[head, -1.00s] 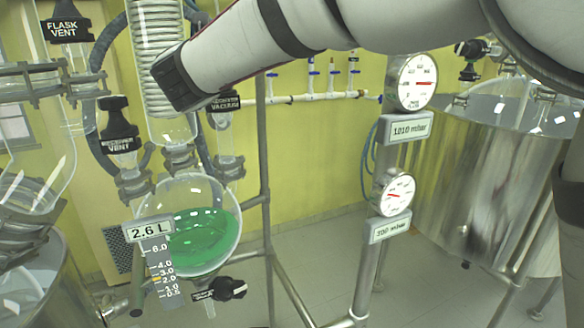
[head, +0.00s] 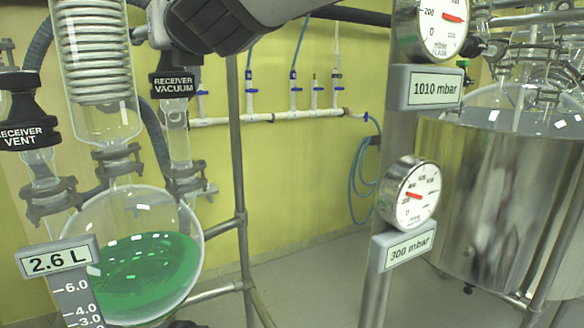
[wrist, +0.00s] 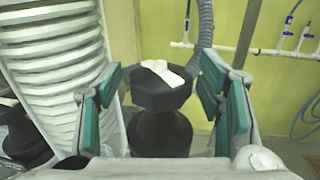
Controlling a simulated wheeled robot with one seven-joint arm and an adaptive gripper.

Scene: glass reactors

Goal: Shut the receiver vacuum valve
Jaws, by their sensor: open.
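The receiver vacuum valve is a black knob (head: 172,86) with a "RECEIVER VACUUM" label, on a glass neck above the round receiver flask (head: 140,255) holding green liquid. In the wrist view the black knob (wrist: 158,92) has a white mark on top and a dark stem below. My gripper (wrist: 160,84) is open, with one teal-padded finger on each side of the knob and gaps visible between. In the head view my arm's dark end is just above the valve, and the fingertips cannot be made out.
The receiver vent knob (head: 28,125) stands to the left, and the glass coil condenser (head: 98,70) rises between the two valves. A grey hose (wrist: 207,35) runs behind the knob. Gauge plates read 1010 mbar (head: 434,88) and 300 mbar (head: 409,244). A steel vessel (head: 490,190) stands at right.

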